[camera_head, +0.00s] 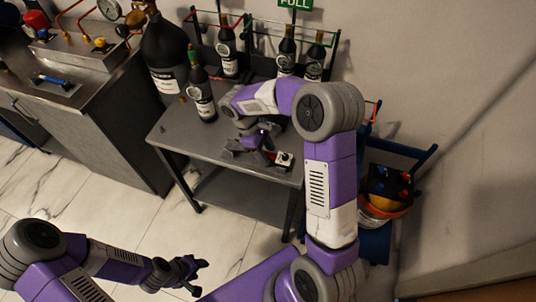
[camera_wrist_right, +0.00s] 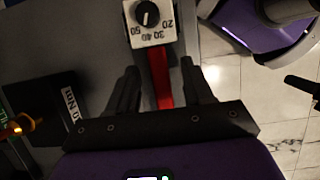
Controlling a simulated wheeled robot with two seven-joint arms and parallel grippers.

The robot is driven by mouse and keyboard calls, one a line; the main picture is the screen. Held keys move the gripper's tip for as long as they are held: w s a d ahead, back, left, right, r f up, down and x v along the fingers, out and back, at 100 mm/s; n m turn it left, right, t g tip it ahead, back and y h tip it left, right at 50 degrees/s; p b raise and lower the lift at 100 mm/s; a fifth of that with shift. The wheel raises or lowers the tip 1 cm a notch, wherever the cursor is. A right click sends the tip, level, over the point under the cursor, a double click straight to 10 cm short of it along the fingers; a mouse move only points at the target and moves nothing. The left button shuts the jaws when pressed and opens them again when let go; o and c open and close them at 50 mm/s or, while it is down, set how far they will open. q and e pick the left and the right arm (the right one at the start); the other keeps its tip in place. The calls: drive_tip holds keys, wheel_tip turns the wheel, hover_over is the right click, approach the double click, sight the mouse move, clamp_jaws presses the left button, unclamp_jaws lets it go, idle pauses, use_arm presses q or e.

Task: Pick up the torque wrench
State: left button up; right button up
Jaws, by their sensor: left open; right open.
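The torque wrench (camera_head: 284,159) lies on the grey table and shows a white head with a black dial. In the right wrist view the numbered white dial head (camera_wrist_right: 149,22) is at the top, with a red handle (camera_wrist_right: 160,80) running down from it. My right gripper (camera_head: 258,152) is low over the table; in its wrist view its two dark fingers (camera_wrist_right: 160,85) stand apart on either side of the red handle. Contact with the handle cannot be told. My left gripper (camera_head: 192,270) is open and empty over the floor at lower left.
The grey table (camera_head: 180,135) also holds a dark bottle (camera_head: 200,95), with more bottles in a rack behind. A large black cylinder (camera_head: 168,60) stands at the table's left. A steel counter (camera_head: 100,85) is at left. A blue cart (camera_head: 375,240) stands at right.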

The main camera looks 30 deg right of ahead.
clamp_jaws()
idle(0.3)
drive_tip(key=shift+r, duration=0.2)
wheel_tip(320, 180, up, 10)
drive_tip(key=p, duration=0.3)
drive_tip(key=shift+p, duration=0.3)
drive_tip(key=c, duration=0.8)
unclamp_jaws()
clamp_jaws()
